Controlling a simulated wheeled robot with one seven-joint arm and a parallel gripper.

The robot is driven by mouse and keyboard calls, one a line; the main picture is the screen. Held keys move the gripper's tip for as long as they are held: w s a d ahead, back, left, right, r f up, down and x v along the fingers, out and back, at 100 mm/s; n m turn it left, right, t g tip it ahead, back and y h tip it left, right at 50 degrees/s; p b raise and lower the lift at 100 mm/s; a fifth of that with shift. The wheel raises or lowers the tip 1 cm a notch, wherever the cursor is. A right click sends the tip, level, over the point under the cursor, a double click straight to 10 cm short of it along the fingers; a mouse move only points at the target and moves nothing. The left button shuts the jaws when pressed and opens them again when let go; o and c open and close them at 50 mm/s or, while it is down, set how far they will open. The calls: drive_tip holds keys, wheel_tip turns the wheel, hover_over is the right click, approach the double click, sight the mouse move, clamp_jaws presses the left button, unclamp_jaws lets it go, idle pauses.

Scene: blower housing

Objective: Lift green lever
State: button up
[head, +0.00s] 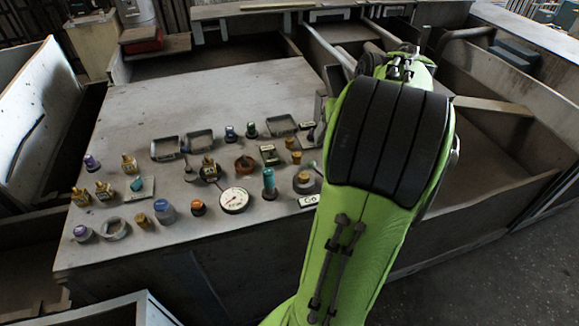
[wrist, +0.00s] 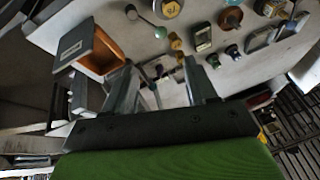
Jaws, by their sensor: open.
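A small lever with a pale green tip (head: 313,164) stands on the grey panel (head: 220,100), just left of my green arm in the head view. In the wrist view a lever with a pale greenish ball (wrist: 159,32) and thin rod lies beyond my fingertips, near the top. I take these to be the same lever, but the muted colour makes this unsure. My gripper (wrist: 158,68) is open in the wrist view, its two fingers apart. A thin dark stalk shows between the fingers; I cannot tell whether it touches them. My arm hides the gripper in the head view.
A white gauge (head: 234,200), a teal knob (head: 269,183) and several other knobs crowd the panel. A box with an orange inside (wrist: 101,57) is close to the left finger. The panel's upper left is clear.

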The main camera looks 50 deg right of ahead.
sight(313, 162)
drive_tip(key=b+x, duration=0.4)
drive_tip(key=x, duration=1.1)
drive_tip(key=shift+d+f, duration=0.1)
drive_tip(key=shift+f, duration=0.15)
drive_tip(key=shift+c, duration=0.5)
